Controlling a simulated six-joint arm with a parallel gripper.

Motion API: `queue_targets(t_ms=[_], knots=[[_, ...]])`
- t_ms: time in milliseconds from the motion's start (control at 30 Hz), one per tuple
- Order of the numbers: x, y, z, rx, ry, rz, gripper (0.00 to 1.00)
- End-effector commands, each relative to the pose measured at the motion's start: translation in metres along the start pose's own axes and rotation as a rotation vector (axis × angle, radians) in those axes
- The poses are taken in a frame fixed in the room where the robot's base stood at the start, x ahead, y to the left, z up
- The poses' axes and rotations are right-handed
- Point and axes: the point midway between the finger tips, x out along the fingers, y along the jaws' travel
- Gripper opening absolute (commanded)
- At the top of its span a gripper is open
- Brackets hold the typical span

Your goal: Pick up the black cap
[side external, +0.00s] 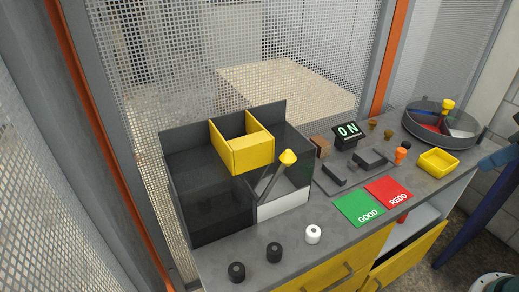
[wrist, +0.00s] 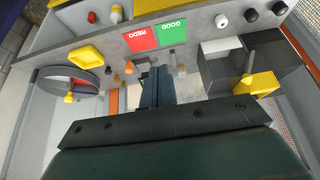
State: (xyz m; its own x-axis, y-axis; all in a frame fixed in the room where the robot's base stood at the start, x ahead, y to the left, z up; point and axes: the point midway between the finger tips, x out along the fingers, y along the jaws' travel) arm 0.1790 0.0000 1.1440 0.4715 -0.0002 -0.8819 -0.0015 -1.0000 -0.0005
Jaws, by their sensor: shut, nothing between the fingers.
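In the side view two black caps stand on the grey bench at the front left, a nearer black cap (side external: 237,271) and another black cap (side external: 274,252). A white cap (side external: 313,234) stands to their right. In the wrist view the black caps show at the upper right, one black cap (wrist: 251,15) and one black cap (wrist: 280,8), with the white cap (wrist: 221,20) beside them. My gripper (wrist: 156,70) is shut and empty in the wrist view, well away from the caps.
A dark divided bin (side external: 205,185) with a yellow box (side external: 247,154) stands behind the caps. Green GOOD (side external: 359,208) and red REDO (side external: 389,191) pads lie to the right. Beyond are a yellow tray (side external: 438,162), a round divided bin (side external: 410,122) and an ON display (side external: 348,134). Mesh walls enclose the back.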

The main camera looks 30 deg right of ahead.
Motion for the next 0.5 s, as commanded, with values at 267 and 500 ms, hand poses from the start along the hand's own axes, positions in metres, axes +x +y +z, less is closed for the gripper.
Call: queue_targets(t_ms=[267, 500], knots=[[0.0000, -0.0001, -0.0002, -0.001, 0.000, 0.000, 0.35], [0.0000, -0.0001, -0.0003, -0.002, 0.000, 0.000, 0.56]])
